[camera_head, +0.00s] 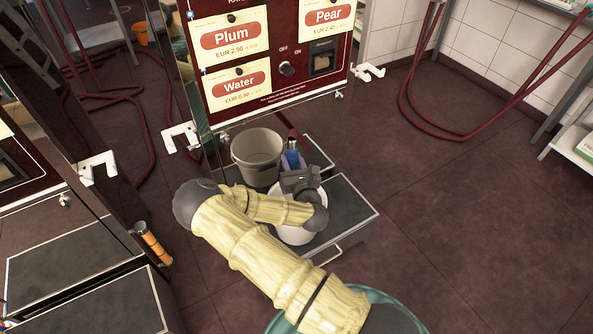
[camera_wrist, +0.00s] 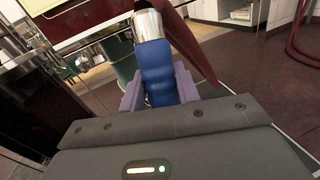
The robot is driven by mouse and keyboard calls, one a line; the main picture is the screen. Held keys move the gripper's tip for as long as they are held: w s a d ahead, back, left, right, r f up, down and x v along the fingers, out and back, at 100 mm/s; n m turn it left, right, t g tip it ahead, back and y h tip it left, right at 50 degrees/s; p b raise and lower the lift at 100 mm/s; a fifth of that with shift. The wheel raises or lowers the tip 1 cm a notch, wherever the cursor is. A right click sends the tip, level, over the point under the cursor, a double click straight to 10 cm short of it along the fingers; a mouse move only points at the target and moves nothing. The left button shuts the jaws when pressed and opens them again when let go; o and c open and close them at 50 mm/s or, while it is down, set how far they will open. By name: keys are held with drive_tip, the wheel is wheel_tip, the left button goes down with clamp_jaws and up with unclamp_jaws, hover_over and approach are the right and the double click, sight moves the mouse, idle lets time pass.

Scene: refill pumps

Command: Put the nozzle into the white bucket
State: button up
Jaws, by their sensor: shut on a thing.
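My gripper (camera_head: 293,163) is shut on the nozzle (camera_head: 291,153), holding it by its blue grip. In the wrist view the nozzle (camera_wrist: 158,72) sits between the two purple fingers of my gripper (camera_wrist: 160,92), with a silver collar at its upper end. A dark red hose shows beside it. The white bucket (camera_head: 296,235) stands on the low platform, partly covered by my arm and gripper. The nozzle appears at the far side of the white bucket in the head view. Its tip is hidden, so I cannot tell whether it is inside the bucket.
A grey bucket (camera_head: 257,150) stands left of the white bucket on the platform (camera_head: 350,212). Behind is the pump panel (camera_head: 285,75) with Plum, Pear and Water labels. White hooks (camera_head: 369,72) stick out from its sides. Open floor lies to the right.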

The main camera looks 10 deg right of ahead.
drive_tip(key=f+b, duration=0.1)
drive_tip(key=w+b, duration=0.1)
drive_tip(key=b, duration=0.1)
drive_tip(key=w+f+b, duration=0.1)
drive_tip(key=b, duration=0.1)
drive_tip(key=shift+w+d+f+y, duration=0.1)
drive_tip(key=shift+d+f+y, duration=0.15)
drive_tip(key=shift+f+y, duration=0.1)
drive_tip(key=w+d+b, duration=0.1)
drive_tip(key=b, duration=0.3)
drive_tip(key=w+n+y+b, duration=0.1)
drive_tip(key=b, duration=0.3)
drive_tip(key=shift+d+f+b, duration=0.3)
drive_tip(key=shift+d+f, duration=0.05)
